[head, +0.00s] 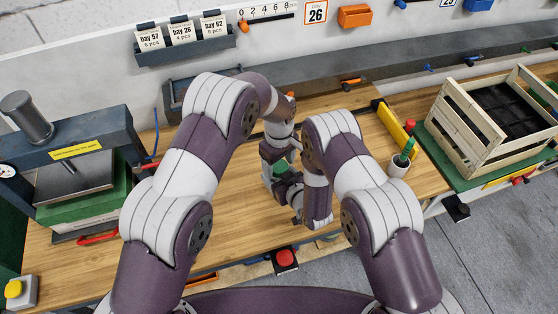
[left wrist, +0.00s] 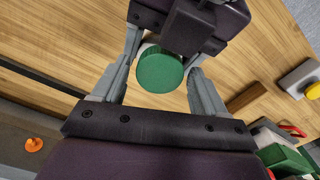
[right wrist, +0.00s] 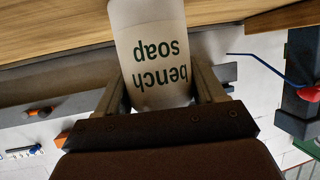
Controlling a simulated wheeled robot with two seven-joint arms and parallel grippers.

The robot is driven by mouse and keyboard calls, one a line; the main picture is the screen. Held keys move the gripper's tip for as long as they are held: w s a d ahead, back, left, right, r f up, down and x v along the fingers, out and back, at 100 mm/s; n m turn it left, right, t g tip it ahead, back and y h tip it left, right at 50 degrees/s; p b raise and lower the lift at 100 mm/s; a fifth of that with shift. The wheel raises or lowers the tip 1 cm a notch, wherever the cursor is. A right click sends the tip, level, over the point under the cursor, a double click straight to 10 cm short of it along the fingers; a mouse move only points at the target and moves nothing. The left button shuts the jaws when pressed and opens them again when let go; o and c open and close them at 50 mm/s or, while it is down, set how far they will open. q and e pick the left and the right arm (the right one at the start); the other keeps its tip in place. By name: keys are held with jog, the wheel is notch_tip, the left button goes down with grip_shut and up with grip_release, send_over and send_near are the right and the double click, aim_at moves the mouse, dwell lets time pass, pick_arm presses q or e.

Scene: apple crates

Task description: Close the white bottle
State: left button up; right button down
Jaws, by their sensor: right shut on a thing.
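The white bottle (right wrist: 155,50) carries the words "bench soap" and stands between the fingers of my right gripper (right wrist: 165,85), which is shut on it. In the head view only a little of the bottle (head: 267,172) shows between my grippers. A green round cap (left wrist: 160,70) sits at the bottle's top in the left wrist view; it also shows in the head view (head: 281,166). My left gripper (left wrist: 165,75) is above the bottle, its fingers open on either side of the cap with small gaps. I cannot tell whether the cap is fully seated.
A press (head: 75,160) stands at the left of the wooden bench. A pen cup (head: 398,166) is at the right, near a wooden crate (head: 480,140). A red button (head: 285,258) is at the front edge. The bench left of my grippers is mostly clear.

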pick_arm(q)
jog(key=c, duration=0.9)
jog(key=shift+o, duration=0.2)
jog(key=m, duration=0.9)
jog(key=shift+m, duration=0.4)
jog(key=o, duration=1.2)
jog(key=shift+c, duration=0.2)
jog(key=shift+r, duration=2.25)
jog(key=shift+c, duration=0.3)
